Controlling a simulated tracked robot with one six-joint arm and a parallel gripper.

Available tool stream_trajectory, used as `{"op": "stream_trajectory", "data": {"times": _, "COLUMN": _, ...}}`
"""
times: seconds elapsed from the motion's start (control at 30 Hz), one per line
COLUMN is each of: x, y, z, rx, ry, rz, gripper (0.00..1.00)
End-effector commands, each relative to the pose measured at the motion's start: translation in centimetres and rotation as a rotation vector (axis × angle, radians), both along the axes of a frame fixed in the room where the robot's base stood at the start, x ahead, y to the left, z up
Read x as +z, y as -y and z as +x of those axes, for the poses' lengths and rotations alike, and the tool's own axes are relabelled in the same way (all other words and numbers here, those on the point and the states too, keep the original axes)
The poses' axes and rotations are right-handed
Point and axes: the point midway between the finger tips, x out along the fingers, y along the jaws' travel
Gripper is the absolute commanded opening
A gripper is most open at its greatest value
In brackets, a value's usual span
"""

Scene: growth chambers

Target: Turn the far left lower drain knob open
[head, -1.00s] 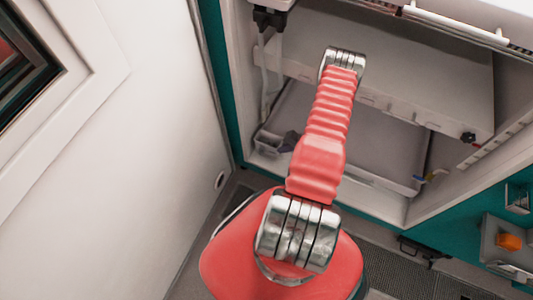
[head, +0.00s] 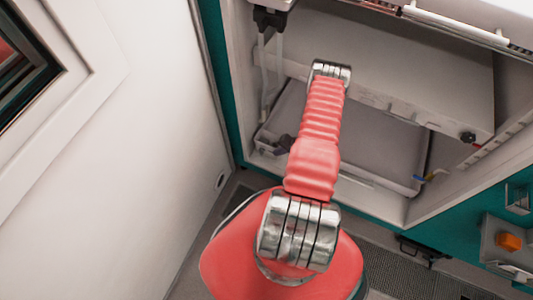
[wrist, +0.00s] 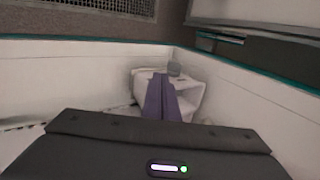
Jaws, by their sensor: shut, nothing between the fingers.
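In the wrist view a small grey knob-like part (wrist: 174,68) sits at the top of a white box-like fitting (wrist: 187,90) in the chamber's corner. I cannot tell whether it is the drain knob or how it is turned. My gripper (wrist: 160,78) is shut and empty; its purple fingers point at the fitting and cover part of it. The fingertips appear just short of the grey part, but contact cannot be told. In the head view my gripper (head: 285,143) is a small dark shape at the lower tray's left end, mostly hidden by my red arm.
The upper shelf (head: 400,75) overhangs my arm, with a dark knob (head: 468,137) at its right front. The lower tray (head: 385,145) lies below, with a blue and yellow fitting (head: 430,177) at its right. Tubes (head: 279,65) hang at the left. A white wall (head: 130,170) stands left.

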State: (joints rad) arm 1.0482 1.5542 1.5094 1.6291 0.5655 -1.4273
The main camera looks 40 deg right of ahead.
Motion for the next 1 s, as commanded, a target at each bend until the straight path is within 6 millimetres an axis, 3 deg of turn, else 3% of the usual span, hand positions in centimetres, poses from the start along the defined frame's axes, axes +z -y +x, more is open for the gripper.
{"op": "stream_trajectory", "data": {"times": 0.4, "x": -4.4, "y": -1.1, "z": 2.6, "rx": 0.001, "ry": 0.000, "rz": 0.001, "gripper": 0.00}}
{"op": "stream_trajectory", "data": {"times": 0.7, "x": -5.8, "y": -2.0, "z": 5.6, "rx": 0.000, "ry": 0.001, "rz": 0.000, "gripper": 0.00}}
{"op": "stream_trajectory", "data": {"times": 1.0, "x": -5.9, "y": -2.1, "z": 5.9, "rx": -0.001, "ry": 0.000, "rz": 0.001, "gripper": 0.00}}
